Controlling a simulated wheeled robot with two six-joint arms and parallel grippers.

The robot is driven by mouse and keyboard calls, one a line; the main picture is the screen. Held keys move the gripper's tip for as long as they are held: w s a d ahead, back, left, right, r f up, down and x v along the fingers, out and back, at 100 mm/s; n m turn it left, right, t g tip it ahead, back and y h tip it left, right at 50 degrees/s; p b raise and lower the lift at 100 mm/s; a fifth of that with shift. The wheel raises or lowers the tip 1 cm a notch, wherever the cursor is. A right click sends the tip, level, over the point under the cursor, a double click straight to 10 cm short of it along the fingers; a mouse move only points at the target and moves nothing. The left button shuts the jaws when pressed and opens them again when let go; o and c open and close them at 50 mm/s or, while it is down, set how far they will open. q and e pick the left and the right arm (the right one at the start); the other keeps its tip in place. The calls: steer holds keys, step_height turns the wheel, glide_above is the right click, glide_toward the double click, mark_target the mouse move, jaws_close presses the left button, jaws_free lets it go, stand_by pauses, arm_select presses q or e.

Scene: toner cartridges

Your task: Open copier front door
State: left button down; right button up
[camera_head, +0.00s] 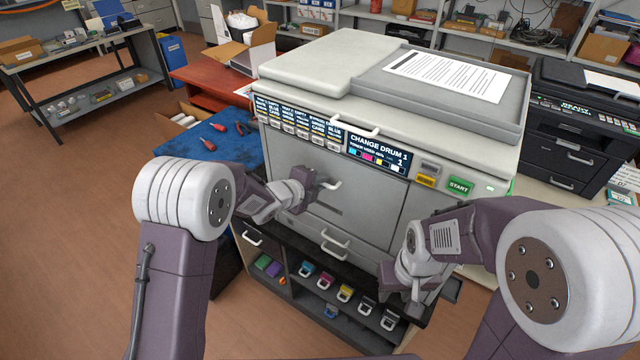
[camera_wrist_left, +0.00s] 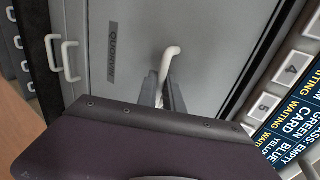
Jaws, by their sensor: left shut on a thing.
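The copier (camera_head: 380,95) is a large pale grey machine in the middle of the head view. Its front door (camera_head: 365,205) is a grey panel that looks shut, flush with the body. My left gripper (camera_head: 318,186) is shut on the door's white handle (camera_head: 332,183). In the left wrist view the handle (camera_wrist_left: 172,54) rises from between the two fingers of the left gripper (camera_wrist_left: 164,92), and the door (camera_wrist_left: 125,45) lies behind it. My right gripper (camera_head: 402,296) hangs in front of the copier's lower right; its finger opening is unclear.
Below the copier is a dark shelf (camera_head: 330,318) with several coloured cartridges. A blue-topped table (camera_head: 205,143) with tools stands at left. A black printer (camera_head: 580,120) stands at right. The floor at left is clear.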

arm_select(q)
steer(key=s+b, duration=0.1)
steer(key=b, duration=0.1)
steer(key=s+a+f+t+b, duration=0.1)
steer(key=b, duration=0.2)
steer(key=shift+a+f+h, duration=0.1)
steer(key=shift+a+h, duration=0.05)
steer(key=shift+h, duration=0.25)
steer(key=s+b, duration=0.1)
steer(key=b, duration=0.1)
steer(key=s+a+t+b, duration=0.1)
steer(key=b, duration=0.2)
steer(key=shift+a+f+h+b, duration=0.2)
steer(key=shift+f+h+b, duration=0.1)
steer(key=shift+f, duration=0.1)
